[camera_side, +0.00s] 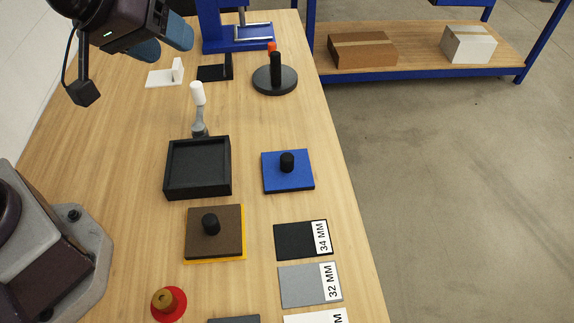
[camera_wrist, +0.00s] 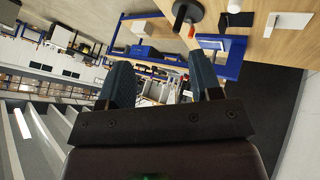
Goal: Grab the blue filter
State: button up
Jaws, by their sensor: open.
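The blue filter (camera_side: 288,178) is a flat blue square plate with a black knob on top. It lies on the wooden table near its right edge in the side view, to the right of a black tray. My gripper (camera_side: 160,45) is at the top left of the side view, raised above the table and well away from the blue filter. In the wrist view my gripper (camera_wrist: 165,85) shows two blue-grey fingers spread apart with nothing between them. The blue filter is not seen in the wrist view.
A black square tray (camera_side: 168,190) with a grey-white handle behind it and a brown plate on a yellow base (camera_side: 190,260) stand near the filter. Labelled plates (camera_side: 295,240) lie in front. A black round stand (camera_side: 289,86) and a blue press frame (camera_side: 212,30) are behind.

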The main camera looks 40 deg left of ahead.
jog(key=w+d+f+n+t+h, duration=0.2)
jog(key=d+f+n, duration=0.4)
jog(key=f, duration=0.1)
jog(key=w+d+f+n+t+h, duration=0.1)
jog(key=w+d+f+n, duration=0.2)
jog(key=d+f+n, duration=0.3)
jog(key=n+t+y, duration=0.3)
jog(key=n+y, duration=0.1)
jog(key=n, duration=1.4)
send_near(286, 157)
jog(key=x, duration=0.5)
jog(key=shift+a, duration=0.1)
jog(key=shift+x, duration=2.65)
jog(key=shift+c, duration=0.4)
